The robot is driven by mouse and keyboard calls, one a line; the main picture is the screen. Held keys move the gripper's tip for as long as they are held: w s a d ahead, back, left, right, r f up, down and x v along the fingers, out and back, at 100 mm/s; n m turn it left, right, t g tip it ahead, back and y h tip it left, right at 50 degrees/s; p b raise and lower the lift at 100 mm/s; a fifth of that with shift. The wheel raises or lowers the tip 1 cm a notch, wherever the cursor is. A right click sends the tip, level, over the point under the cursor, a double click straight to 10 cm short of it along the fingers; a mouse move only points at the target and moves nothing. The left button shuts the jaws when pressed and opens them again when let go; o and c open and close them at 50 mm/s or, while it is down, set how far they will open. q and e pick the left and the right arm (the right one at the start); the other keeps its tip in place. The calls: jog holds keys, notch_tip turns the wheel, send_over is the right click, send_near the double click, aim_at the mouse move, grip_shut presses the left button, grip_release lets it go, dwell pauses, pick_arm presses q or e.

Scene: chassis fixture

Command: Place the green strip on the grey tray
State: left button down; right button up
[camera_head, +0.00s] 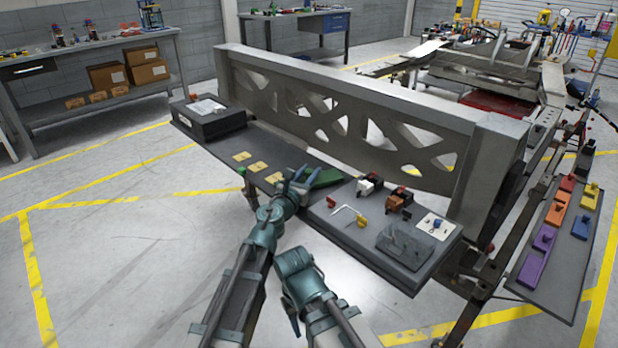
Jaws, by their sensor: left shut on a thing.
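The green strip (328,177) lies at the middle of the long dark bench ledge, low in front of the metal frame. My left gripper (301,180) is at its left end and shut on it; the fingers hide that end. I cannot tell whether the strip touches the ledge. A flat grey tray (405,244) sits at the right end of the ledge, to the right of the strip and apart from it. My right gripper (292,318) is low in the picture near my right forearm, mostly hidden, away from the strip.
Yellow cards (257,167) lie left of the strip. A white-and-black part (368,185), red-brown parts (399,199) and a hex key (347,213) lie between strip and tray. The metal frame (330,110) rises behind.

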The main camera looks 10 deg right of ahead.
pick_arm(q)
jog(key=c, duration=1)
grip_release()
jog(key=shift+f, duration=0.15)
jog(key=o, duration=0.4)
jog(key=shift+o, duration=0.2)
